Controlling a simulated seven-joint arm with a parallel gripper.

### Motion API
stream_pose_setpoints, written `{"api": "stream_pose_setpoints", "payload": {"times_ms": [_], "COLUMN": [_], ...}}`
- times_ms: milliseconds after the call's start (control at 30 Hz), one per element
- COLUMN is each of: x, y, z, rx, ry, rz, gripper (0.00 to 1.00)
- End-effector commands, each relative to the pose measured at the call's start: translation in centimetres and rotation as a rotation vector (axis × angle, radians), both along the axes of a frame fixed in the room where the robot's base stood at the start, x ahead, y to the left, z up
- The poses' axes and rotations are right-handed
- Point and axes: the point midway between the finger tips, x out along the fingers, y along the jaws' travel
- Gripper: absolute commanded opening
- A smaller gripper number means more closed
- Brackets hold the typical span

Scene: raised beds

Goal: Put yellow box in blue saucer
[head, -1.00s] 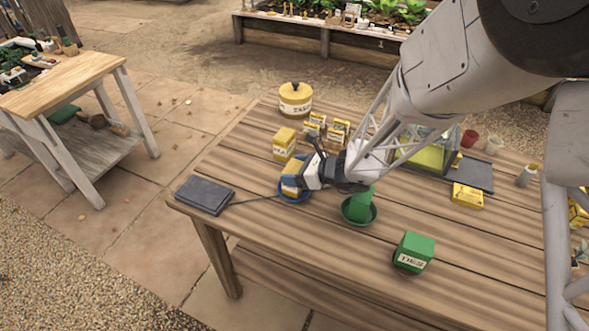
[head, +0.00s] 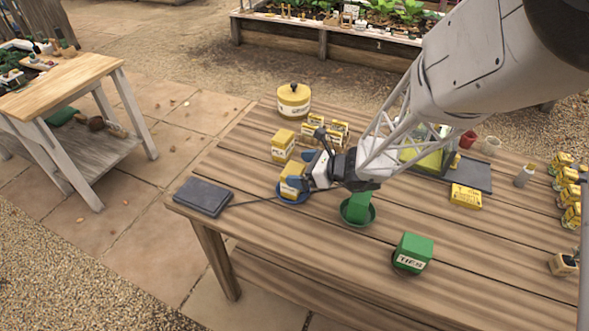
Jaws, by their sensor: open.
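A yellow box (head: 291,181) stands in the blue saucer (head: 283,199) near the left part of the wooden table. The saucer's rim shows around the box's base. My gripper (head: 309,170) is just to the right of this box, with its jaws open. A small gap seems to lie between the fingers and the box, though the far finger is partly hidden. Another yellow box (head: 283,146) stands on the table behind the saucer, and a flat yellow box (head: 466,196) lies at the right.
A green box (head: 357,206) sits in a green saucer (head: 372,217) beneath my wrist. Another green box (head: 414,251) stands near the front edge. A dark flat case (head: 203,197) lies left of the saucer. A yellow tin (head: 294,100) and small yellow packets (head: 338,131) stand behind.

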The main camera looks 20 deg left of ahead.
Motion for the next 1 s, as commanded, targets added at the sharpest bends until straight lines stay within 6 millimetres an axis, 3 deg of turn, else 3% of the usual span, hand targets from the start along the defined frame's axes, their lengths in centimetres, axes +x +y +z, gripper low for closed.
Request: {"api": "stream_pose_setpoints", "payload": {"times_ms": [533, 1000], "x": [0.0, 0.0], "y": [-6.6, -8.5], "z": [2.7, 3.5], "rx": [0.000, 0.000], "ry": [-0.001, 0.000], "rz": [-0.001, 0.001], "gripper": [1.00, 1.00]}}
